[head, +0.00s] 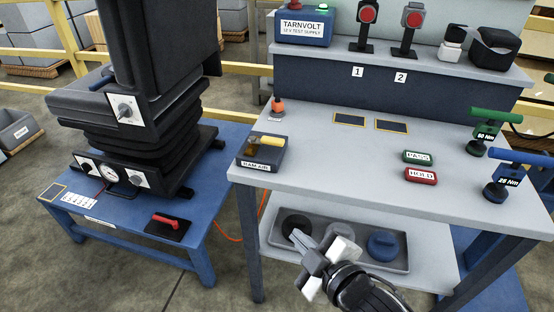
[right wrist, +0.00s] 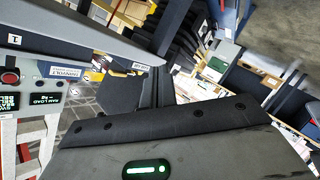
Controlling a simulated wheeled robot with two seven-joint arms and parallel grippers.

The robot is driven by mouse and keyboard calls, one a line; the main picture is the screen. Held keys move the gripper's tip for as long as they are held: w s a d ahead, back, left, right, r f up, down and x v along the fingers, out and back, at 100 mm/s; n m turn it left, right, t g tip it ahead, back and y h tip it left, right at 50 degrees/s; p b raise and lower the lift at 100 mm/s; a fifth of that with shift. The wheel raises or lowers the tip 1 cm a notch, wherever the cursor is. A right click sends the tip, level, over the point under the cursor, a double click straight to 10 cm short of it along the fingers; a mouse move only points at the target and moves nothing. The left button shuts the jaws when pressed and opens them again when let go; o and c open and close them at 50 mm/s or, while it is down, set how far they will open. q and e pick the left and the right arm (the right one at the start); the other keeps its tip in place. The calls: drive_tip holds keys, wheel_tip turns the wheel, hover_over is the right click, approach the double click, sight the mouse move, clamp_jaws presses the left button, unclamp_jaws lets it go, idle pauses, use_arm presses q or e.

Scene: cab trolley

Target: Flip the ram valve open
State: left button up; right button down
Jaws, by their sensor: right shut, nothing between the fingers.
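A dark box with a label that seems to read "RAM AIR" (head: 260,165) stands at the left edge of the grey bench, with a yellow part on top. A red lever (head: 172,219) lies on a black plate on the blue trolley. I cannot tell for certain which of them is the ram valve, or whether it is open. My right gripper (head: 298,238) is shut and empty in front of the bench, over the lower shelf, below and right of the box and apart from it. My left gripper is not in view.
The grey bench (head: 330,185) carries PASS (head: 418,157) and HOLD (head: 421,176) blocks and two torque tools at right. A tray (head: 400,262) with round pieces is on the lower shelf. A black seat (head: 150,90) rises from the blue trolley (head: 110,225). The bench's middle is clear.

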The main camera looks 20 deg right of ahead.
use_arm(q)
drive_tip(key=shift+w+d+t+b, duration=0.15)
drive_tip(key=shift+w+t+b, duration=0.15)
drive_tip(key=shift+b, duration=0.4)
use_arm(e)
drive_tip(key=w+r+n+t, duration=0.3)
drive_tip(key=w+r+n, duration=0.1)
drive_tip(key=r+n, duration=0.3)
drive_tip(key=n, duration=0.2)
drive_tip(key=shift+d+r+n+y, duration=0.2)
drive_tip(key=shift+d+n+y, duration=0.1)
drive_tip(key=shift+d, duration=0.05)
approach(269, 143)
drive_tip(key=w+a, duration=0.2)
drive_tip(key=a, duration=0.1)
drive_tip(key=w, duration=0.1)
drive_tip(key=w+d, duration=0.1)
drive_tip(key=w, duration=0.1)
drive_tip(key=shift+f+p, duration=0.2)
drive_tip(key=shift+p, duration=0.15)
drive_tip(key=shift+w+d, duration=0.3)
drive_tip(key=shift+w, duration=0.15)
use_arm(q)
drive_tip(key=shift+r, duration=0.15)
use_arm(e)
drive_tip(key=shift+d, duration=0.1)
